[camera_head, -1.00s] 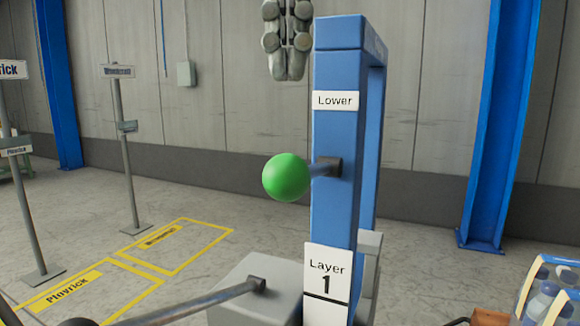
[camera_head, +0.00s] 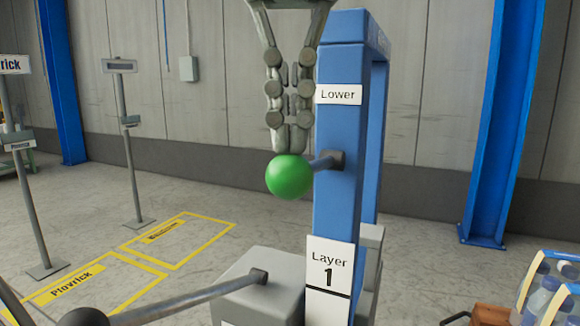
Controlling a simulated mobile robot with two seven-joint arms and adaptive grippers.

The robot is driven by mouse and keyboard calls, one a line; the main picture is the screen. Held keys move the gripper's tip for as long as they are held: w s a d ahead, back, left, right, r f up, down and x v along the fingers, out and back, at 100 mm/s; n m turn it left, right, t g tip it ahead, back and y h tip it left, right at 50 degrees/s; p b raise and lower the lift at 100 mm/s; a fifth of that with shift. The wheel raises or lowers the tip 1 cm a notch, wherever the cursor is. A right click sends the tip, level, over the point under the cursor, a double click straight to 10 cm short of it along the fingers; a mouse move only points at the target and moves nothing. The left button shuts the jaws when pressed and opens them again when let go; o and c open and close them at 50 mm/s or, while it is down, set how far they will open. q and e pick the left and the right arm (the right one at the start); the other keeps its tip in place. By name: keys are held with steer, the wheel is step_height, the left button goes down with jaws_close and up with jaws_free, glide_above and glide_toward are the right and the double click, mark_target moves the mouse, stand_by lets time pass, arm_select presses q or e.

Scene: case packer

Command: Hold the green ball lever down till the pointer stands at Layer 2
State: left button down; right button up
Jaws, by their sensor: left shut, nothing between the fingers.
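The green ball (camera_head: 289,177) is on the end of a short grey lever (camera_head: 326,162) that comes out of the blue post (camera_head: 336,205). A "Lower" sign (camera_head: 338,94) is on the post above the lever. A "Layer 1" plate (camera_head: 329,266) is lower on the post. No separate pointer can be made out. My left gripper (camera_head: 289,150) comes down from above, shut and empty. Its fingertips are at the top of the ball and appear to touch it. My right gripper is not in view.
A grey box (camera_head: 285,290) with a dark-knobbed rod (camera_head: 190,300) stands at the front. Bagged bottles (camera_head: 548,290) are at the lower right. Signposts (camera_head: 130,145) and yellow floor markings (camera_head: 180,240) are at the left. A blue column (camera_head: 487,140) stands behind right.

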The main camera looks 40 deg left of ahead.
mark_target(291, 156)
arm_select(q)
steer(key=shift+f, duration=0.4)
step_height(291, 156, down, 4)
steer(key=b, duration=0.2)
steer(key=shift+r+b, duration=0.25)
steer(key=shift+b, duration=0.05)
steer(key=shift+w+a+r+p, duration=0.1)
steer(key=shift+w+r+p, duration=0.05)
steer(key=shift+r+p, duration=0.4)
steer(key=shift+w+a+r+p, duration=0.15)
steer(key=shift+w+a+p, duration=0.25)
steer(key=shift+w, duration=0.15)
steer(key=shift+w+a+r+p, duration=0.15)
steer(key=shift+w+a+p, duration=0.25)
steer(key=shift+w, duration=0.1)
